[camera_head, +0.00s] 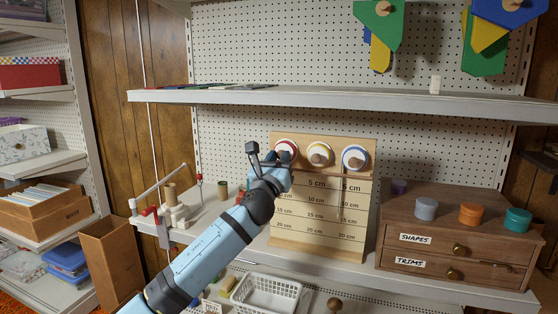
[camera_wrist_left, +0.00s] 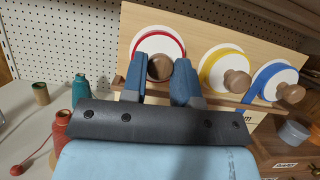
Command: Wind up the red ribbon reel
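The red ribbon reel (camera_head: 286,148) is a white disc with a red rim at the left of a wooden board. In the left wrist view the red reel (camera_wrist_left: 170,42) has a brown wooden knob (camera_wrist_left: 160,67) on its face, a little below its middle. My left gripper (camera_head: 270,160) is at this reel and hides part of it in the head view. No ribbon length from the red reel can be seen. My right gripper is out of view.
The yellow reel (camera_head: 319,154) and blue reel (camera_head: 354,157) sit to the right on the board (camera_head: 320,245), which has centimetre marks. Thread spools (camera_wrist_left: 60,125) stand at left. A shelf (camera_head: 330,98) runs above. A drawer cabinet (camera_head: 450,225) stands right.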

